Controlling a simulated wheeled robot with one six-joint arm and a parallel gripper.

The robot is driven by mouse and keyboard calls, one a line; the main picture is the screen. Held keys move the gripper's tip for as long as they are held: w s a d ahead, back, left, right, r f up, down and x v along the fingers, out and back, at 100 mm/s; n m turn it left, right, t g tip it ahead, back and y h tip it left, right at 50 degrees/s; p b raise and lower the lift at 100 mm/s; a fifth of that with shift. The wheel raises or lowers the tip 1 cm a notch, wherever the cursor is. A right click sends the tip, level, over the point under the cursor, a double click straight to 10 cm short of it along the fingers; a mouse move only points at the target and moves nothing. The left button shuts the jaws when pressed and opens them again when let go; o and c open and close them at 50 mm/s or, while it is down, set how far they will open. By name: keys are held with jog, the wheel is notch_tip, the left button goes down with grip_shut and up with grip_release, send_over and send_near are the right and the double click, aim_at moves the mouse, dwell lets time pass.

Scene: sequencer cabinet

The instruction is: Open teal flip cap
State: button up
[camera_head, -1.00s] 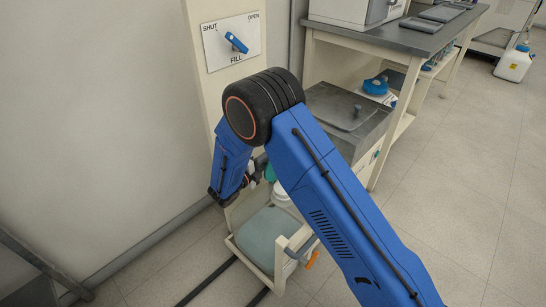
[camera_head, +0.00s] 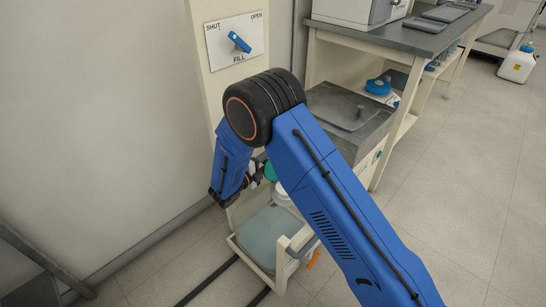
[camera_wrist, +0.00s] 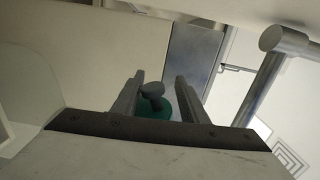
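The teal flip cap (camera_head: 270,172) shows in the head view just right of my gripper (camera_head: 258,170), above a white container (camera_head: 281,192) on the low cart. My arm hides part of both. In the wrist view, the teal cap (camera_wrist: 164,110) lies low between the two fingers of my gripper (camera_wrist: 160,77). A grey rounded knob (camera_wrist: 152,89) stands in front of the teal, nearer the left finger. The fingers are apart, with a gap visible on the right side of the knob. I cannot tell whether the left finger touches it.
A low cart (camera_head: 238,240) with a grey-blue pad stands beside the wall. A grey-topped cabinet (camera_head: 335,100) stands behind it. A SHUT/FILL/OPEN panel (camera_head: 222,52) with a blue lever is on the post above. In the wrist view a metal bar (camera_wrist: 262,85) runs to the right of the fingers.

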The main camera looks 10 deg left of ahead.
jog(key=v, duration=1.6)
jog(key=shift+s+a, duration=0.2)
jog(key=shift+s, duration=0.2)
